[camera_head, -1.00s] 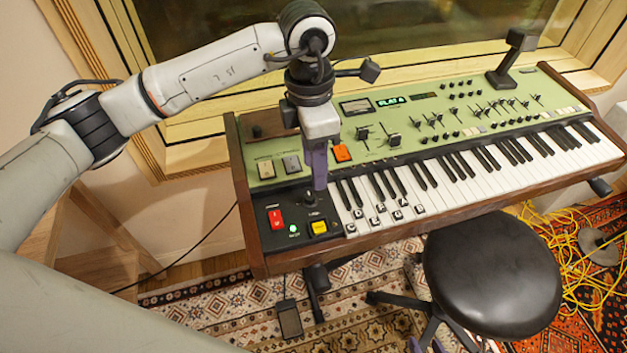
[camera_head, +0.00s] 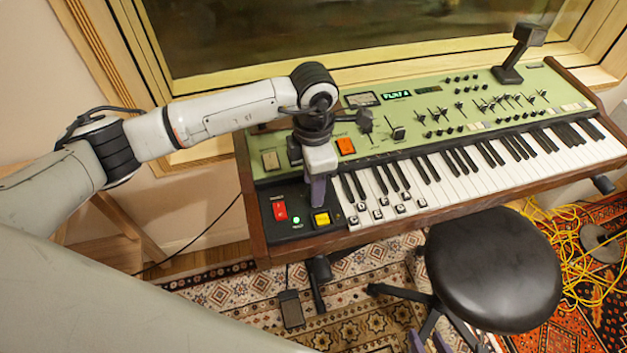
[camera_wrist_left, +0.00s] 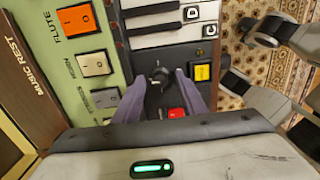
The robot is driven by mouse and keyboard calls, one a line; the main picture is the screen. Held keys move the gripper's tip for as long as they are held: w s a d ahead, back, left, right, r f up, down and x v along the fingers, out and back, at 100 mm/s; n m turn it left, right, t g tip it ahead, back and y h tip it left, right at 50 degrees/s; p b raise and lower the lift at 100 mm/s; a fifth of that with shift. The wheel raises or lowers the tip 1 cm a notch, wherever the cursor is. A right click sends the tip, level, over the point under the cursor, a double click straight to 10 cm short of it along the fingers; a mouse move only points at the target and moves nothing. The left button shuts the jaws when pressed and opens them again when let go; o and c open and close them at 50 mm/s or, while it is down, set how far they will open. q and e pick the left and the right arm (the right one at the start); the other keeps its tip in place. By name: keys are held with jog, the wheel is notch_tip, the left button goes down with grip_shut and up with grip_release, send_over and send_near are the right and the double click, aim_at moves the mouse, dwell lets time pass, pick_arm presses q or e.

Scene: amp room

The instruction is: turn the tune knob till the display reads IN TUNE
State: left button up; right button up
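The green organ's display (camera_head: 397,95) shows small glowing text that looks like FLAT; the character after it is too small to read. The tune knob (camera_wrist_left: 158,75) is a black knob with a pointer on the black end panel (camera_head: 263,196); in the head view it is hidden by my left gripper (camera_head: 318,205). That gripper points down over the panel. In the left wrist view its purple fingers (camera_wrist_left: 161,78) stand open on either side of the knob, with small gaps visible. My right gripper (camera_head: 428,345) shows only as two spread purple fingertips at the bottom edge.
A red switch (camera_head: 279,211), a green light (camera_head: 297,221) and a yellow button (camera_head: 321,218) sit near the knob. Lettered white keys (camera_head: 381,213) are just right. An orange FLUTE switch (camera_head: 346,146) lies behind. A black stool (camera_head: 493,272) stands in front.

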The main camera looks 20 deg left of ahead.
pick_arm(q)
grip_shut()
